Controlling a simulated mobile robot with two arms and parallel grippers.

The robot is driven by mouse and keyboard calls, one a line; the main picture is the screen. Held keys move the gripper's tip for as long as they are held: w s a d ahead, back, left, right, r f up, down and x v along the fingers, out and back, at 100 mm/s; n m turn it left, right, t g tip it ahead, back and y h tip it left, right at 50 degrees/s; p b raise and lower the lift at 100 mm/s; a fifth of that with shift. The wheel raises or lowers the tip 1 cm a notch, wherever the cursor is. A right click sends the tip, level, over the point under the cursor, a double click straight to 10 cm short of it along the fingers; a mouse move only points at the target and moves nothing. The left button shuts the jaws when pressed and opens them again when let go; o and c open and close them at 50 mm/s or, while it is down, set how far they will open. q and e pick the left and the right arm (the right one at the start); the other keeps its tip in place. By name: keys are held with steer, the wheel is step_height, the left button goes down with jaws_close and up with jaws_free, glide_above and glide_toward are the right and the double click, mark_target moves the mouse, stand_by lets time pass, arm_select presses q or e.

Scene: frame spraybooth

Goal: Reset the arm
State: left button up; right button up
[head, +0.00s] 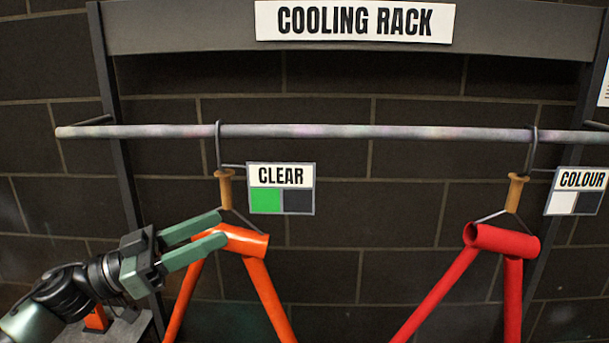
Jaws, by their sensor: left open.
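My left gripper (222,227) comes in from the lower left, its two green fingers apart. The fingertips are beside the top of an orange bike frame (260,280); I cannot tell whether they touch it. The orange frame hangs by a hook with a wooden handle (225,189) from the rack's rail (370,131). My right gripper is not in view.
A red bike frame (437,288) hangs from the same rail on the right. A CLEAR sign (281,188) and a COLOUR sign (581,179) hang beside the hooks. The COOLING RACK sign (354,21) is above. Open space lies between the two frames.

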arm_select(q)
steer(key=a+f+n+t+y, duration=0.2)
steer(key=f+n+t+y, duration=0.2)
steer(key=f+n+y, duration=0.6)
steer(key=a+f+n+t+y, duration=0.2)
steer(key=f+n+t+y, duration=0.4)
steer(key=f, duration=0.7)
steer(key=s+f+m+g+y, duration=0.2)
steer(key=s+f+g, duration=0.5)
steer(key=s+f, duration=0.5)
steer(key=s+f+m+g+y, duration=0.1)
steer(key=s+f+g, duration=0.7)
steer(key=s, duration=0.8)
step_height(320, 180, down, 31)
steer(key=s+b, duration=0.2)
steer(key=b, duration=0.4)
steer(key=s+a+f+g+b, duration=0.1)
steer(key=s+a+f+b, duration=0.1)
steer(key=s+f, duration=0.6)
steer(key=s+a+f+g+b, duration=0.1)
steer(key=s+f+b, duration=0.1)
steer(key=s+f, duration=0.6)
step_height(320, 180, down, 5)
steer(key=shift+s+a+r+m+y, duration=0.1)
steer(key=shift+s+a+m+y, duration=0.1)
steer(key=shift+a+m+y, duration=0.15)
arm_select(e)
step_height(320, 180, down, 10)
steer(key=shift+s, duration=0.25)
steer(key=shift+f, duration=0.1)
